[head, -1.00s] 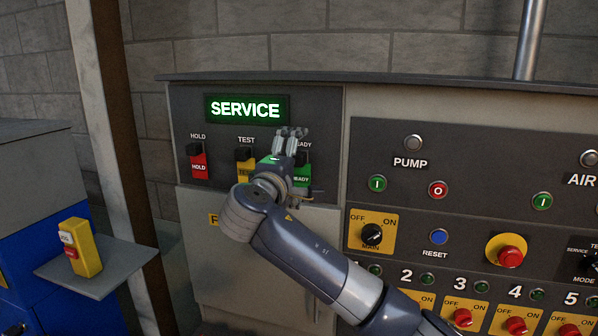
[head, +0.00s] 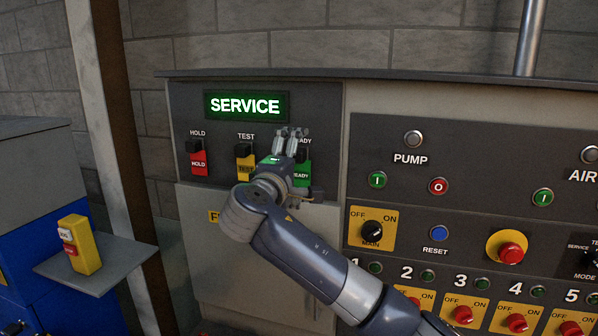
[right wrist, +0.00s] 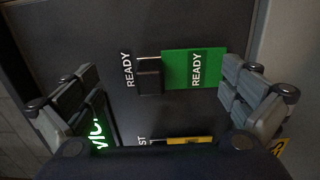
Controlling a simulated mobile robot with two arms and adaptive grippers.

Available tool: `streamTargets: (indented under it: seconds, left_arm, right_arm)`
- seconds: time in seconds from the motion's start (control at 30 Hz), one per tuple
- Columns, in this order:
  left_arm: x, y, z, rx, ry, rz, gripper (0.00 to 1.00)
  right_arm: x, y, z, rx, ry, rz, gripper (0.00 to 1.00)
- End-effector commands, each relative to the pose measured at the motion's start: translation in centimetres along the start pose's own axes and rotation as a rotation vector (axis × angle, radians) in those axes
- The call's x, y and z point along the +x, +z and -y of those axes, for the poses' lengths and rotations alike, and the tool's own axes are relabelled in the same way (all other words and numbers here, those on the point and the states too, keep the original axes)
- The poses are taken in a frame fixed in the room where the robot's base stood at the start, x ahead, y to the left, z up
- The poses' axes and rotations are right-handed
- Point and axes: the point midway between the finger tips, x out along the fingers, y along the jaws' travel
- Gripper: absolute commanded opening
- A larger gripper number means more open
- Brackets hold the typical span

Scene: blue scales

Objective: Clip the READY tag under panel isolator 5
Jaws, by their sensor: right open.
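The green READY tag (head: 302,173) hangs from a black clip on the dark panel under the SERVICE display, partly hidden by my right gripper (head: 291,132). In the right wrist view the whole READY tag (right wrist: 208,68) shows beside its black clip (right wrist: 149,76). My right gripper is open, one finger on either side of the view, with the tag between them and nothing held. Isolator 5 (head: 571,329) is at the bottom right edge of the head view, a red knob on a yellow plate; the area under it is out of view. My left gripper is not in view.
A red HOLD tag (head: 199,163) and a yellow TEST tag (head: 245,170) hang left of the READY tag. The PUMP buttons, MAIN switch (head: 372,232) and red emergency button (head: 511,252) stand out on the right panel. A yellow control box (head: 80,245) sits on a shelf at left.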

Motion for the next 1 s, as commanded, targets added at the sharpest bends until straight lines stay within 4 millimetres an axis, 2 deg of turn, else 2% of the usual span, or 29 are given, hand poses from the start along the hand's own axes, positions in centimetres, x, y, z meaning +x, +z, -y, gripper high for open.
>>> streamTargets:
  seconds: [0.17,0.9,0.93,1.0]
  left_arm:
    - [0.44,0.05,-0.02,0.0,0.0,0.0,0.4]
    - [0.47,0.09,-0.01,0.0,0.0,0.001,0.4]
    - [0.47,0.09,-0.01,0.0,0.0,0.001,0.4]
    - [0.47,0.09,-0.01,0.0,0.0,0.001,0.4]
  right_arm:
    - [-0.01,-0.01,0.58,0.0,0.0,0.0,1.0]
    - [-0.01,-0.02,0.56,0.001,-0.001,-0.001,1.0]
    - [-0.01,-0.02,0.55,0.001,-0.001,0.0,0.98]
    - [-0.01,-0.01,0.55,0.001,-0.001,0.0,0.82]
